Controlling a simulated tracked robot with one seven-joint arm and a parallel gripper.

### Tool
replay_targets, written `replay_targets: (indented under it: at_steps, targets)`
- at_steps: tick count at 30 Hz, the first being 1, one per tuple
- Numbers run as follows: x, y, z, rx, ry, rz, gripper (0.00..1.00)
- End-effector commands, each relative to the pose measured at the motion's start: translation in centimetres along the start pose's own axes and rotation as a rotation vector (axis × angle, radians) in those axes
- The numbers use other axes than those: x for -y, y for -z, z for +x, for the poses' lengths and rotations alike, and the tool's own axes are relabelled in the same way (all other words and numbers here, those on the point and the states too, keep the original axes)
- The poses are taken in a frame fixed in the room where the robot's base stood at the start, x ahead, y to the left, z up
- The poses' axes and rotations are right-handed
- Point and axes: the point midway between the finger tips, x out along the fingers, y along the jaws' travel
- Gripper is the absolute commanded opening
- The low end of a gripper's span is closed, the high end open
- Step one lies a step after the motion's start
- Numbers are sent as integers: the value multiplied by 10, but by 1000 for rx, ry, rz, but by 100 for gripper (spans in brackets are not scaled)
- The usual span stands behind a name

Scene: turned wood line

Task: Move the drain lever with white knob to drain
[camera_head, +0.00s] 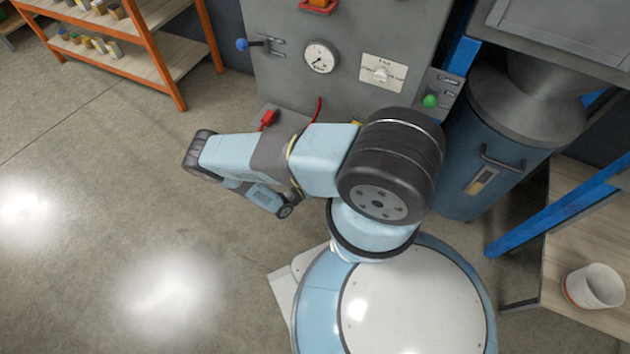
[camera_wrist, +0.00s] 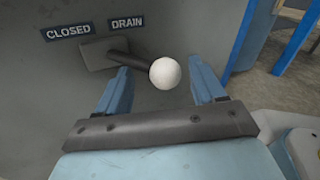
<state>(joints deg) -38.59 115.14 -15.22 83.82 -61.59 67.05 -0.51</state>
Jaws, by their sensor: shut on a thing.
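The drain lever (camera_wrist: 130,62) shows in the wrist view. Its dark shaft comes out of a pale plate (camera_wrist: 94,56) on a grey panel and slants right and down to a round white knob (camera_wrist: 165,73). The CLOSED label (camera_wrist: 68,33) is above the plate at left, and the DRAIN label (camera_wrist: 127,22) is above it at right. The knob lies below and to the right of the DRAIN label. My gripper (camera_wrist: 162,88) has its blue fingers on either side of the knob and is shut on it. In the head view my arm hides the lever and gripper.
A blue drum (camera_head: 470,190) stands right. The floor at left is clear.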

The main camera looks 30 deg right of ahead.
Motion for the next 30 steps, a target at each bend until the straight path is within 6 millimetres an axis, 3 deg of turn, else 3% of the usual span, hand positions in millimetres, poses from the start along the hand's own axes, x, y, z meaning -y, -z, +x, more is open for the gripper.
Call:
replay_targets:
  at_steps: [1, 14, 30]
  targets:
    - [14, -3, 19, 23, 24, -14, 60]
    - [12, -3, 8, 26, 21, -12, 60]
    - [2, 0, -98, 8, 3, -3, 60]
